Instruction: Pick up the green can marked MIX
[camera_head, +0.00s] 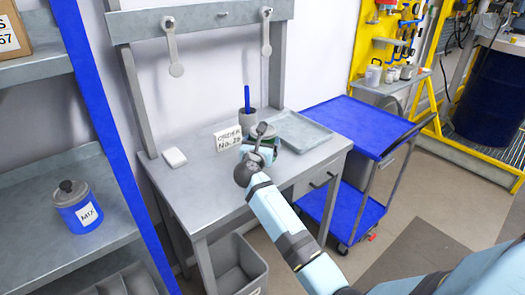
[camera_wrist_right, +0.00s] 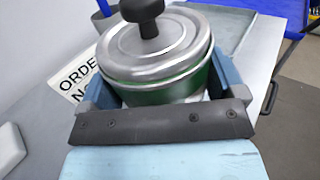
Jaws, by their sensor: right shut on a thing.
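A green can (camera_wrist_right: 160,96) with a metal lid and a black knob sits between the fingers of my right gripper (camera_head: 260,148) in the right wrist view. The blue fingers flank it on both sides, and the gripper is shut on it. In the head view the can (camera_head: 266,133) is partly hidden behind the gripper, over the grey workbench. No marking on it shows, and I cannot tell whether its base touches the bench. My left gripper is not in view.
A blue can marked MIX (camera_head: 77,207) stands on the left shelf. On the workbench (camera_head: 200,195) are an order card (camera_head: 228,138), a grey tray (camera_head: 302,131), a pen cup (camera_head: 248,120) and a white block (camera_head: 174,158). A blue cart (camera_head: 357,124) stands right; a grey bin (camera_head: 238,268) is below.

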